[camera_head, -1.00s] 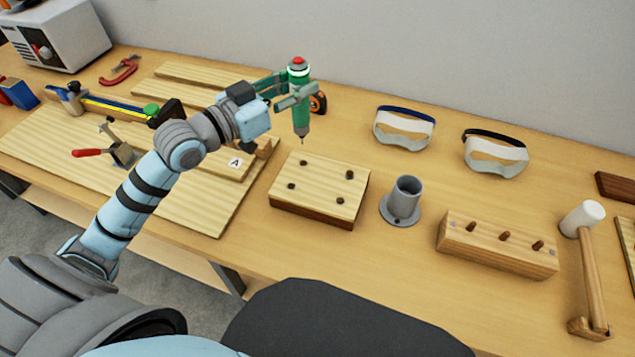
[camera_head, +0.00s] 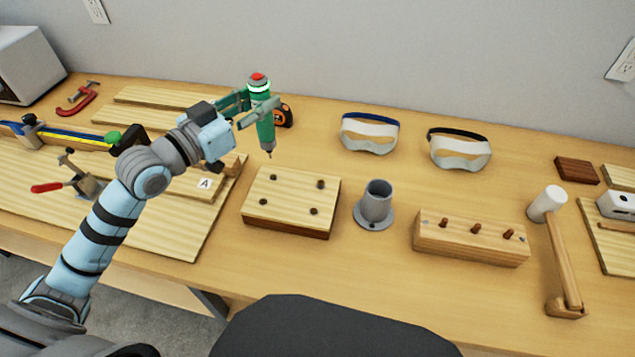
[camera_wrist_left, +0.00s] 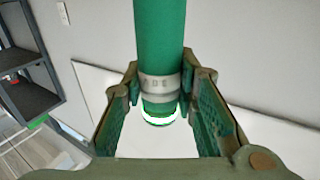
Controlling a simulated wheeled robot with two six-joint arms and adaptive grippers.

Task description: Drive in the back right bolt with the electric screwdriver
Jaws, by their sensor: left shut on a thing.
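My left gripper (camera_head: 246,110) is shut on the green electric screwdriver (camera_head: 266,128), which has a red top and a lit ring. The screwdriver is nearly upright, its bit pointing down, above and behind the back left part of the wooden block. In the left wrist view the screwdriver (camera_wrist_left: 160,35) runs between both fingers (camera_wrist_left: 160,90). The block (camera_head: 290,202) has a bolt near each corner. The back right bolt (camera_head: 320,185) stands in the block, apart from the bit. The other bolts are at back left (camera_head: 273,177), front left (camera_head: 263,202) and front right (camera_head: 315,211). My right gripper is not seen.
A grey cylindrical holder (camera_head: 376,205) stands right of the block. Further right are a pegged wooden block (camera_head: 470,240) and a mallet (camera_head: 556,250). Goggles (camera_head: 369,134) and a tape measure (camera_head: 284,114) lie behind. Boards (camera_head: 150,210) and a clamp lie left.

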